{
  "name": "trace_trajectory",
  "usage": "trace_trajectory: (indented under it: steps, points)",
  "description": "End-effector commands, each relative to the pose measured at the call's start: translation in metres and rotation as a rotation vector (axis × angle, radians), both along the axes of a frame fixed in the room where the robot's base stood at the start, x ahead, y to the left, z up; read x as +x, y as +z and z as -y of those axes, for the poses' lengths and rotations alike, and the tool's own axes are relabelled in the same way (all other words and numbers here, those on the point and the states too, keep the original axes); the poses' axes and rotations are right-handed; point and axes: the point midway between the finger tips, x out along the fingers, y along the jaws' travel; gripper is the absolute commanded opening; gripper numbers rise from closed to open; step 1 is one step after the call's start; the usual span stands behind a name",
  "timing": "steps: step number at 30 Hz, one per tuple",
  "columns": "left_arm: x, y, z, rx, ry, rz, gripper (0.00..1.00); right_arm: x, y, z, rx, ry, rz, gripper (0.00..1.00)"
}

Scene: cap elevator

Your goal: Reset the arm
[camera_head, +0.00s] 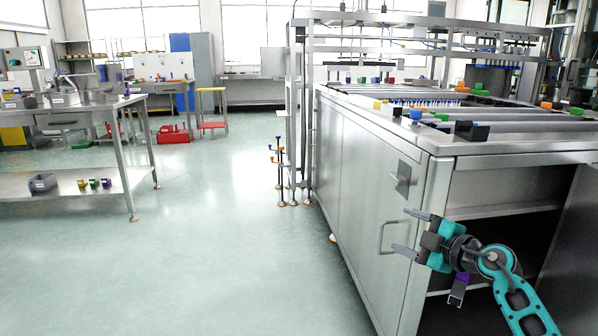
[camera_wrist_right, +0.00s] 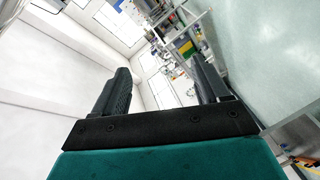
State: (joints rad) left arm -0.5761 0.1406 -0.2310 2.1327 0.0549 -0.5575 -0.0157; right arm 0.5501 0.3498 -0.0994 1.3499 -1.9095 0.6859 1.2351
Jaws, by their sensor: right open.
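My right gripper (camera_head: 403,233) shows at the lower right in the head view, in front of the steel cabinet (camera_head: 362,190) and near its door handle. Its two fingers are apart with nothing between them. In the right wrist view the two dark fingers (camera_wrist_right: 160,95) stand wide apart, and only the distant room shows between them. My left gripper does not show in either view.
The cabinet has an open lower compartment (camera_head: 500,200) on its front. A steel table (camera_head: 75,108) stands at the left with small cups and a grey bin on its lower shelf. The floor (camera_head: 215,250) between them is clear. A red box (camera_head: 172,134) lies farther back.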

Motion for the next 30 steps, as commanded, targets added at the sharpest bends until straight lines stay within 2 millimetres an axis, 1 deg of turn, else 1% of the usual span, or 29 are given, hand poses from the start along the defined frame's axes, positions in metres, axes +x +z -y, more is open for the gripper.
trace_trajectory:
  steps: [1,3,6,8,9,12,14,16,18,21,25,30]
  points:
    - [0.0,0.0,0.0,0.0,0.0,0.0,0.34,0.003,0.017,0.001,0.061,-0.012,0.07,0.75]
    - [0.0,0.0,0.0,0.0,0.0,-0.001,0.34,0.006,0.04,0.006,0.143,-0.044,0.162,0.75]
    - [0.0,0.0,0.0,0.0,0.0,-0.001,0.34,0.009,0.067,0.021,0.261,-0.12,0.265,0.75]
    - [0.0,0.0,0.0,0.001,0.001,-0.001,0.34,0.011,0.079,0.034,0.329,-0.18,0.308,0.75]
    - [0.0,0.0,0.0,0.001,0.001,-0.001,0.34,0.013,0.084,0.044,0.372,-0.225,0.329,0.75]
    - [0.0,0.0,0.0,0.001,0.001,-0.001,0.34,0.016,0.091,0.069,0.472,-0.347,0.348,0.75]
    - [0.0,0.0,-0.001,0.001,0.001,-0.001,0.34,0.018,0.089,0.085,0.526,-0.425,0.338,0.75]
    - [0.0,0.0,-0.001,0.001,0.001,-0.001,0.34,0.02,0.082,0.101,0.582,-0.512,0.304,0.75]
    - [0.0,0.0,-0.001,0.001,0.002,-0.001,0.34,0.022,0.071,0.114,0.629,-0.594,0.248,0.75]
    - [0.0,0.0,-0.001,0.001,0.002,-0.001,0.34,0.024,0.051,0.126,0.677,-0.682,0.15,0.75]
    - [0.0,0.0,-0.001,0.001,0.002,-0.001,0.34,0.024,0.025,0.131,0.715,-0.752,0.011,0.75]
    - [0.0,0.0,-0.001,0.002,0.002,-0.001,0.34,0.022,-0.007,0.124,0.738,-0.789,-0.173,0.75]
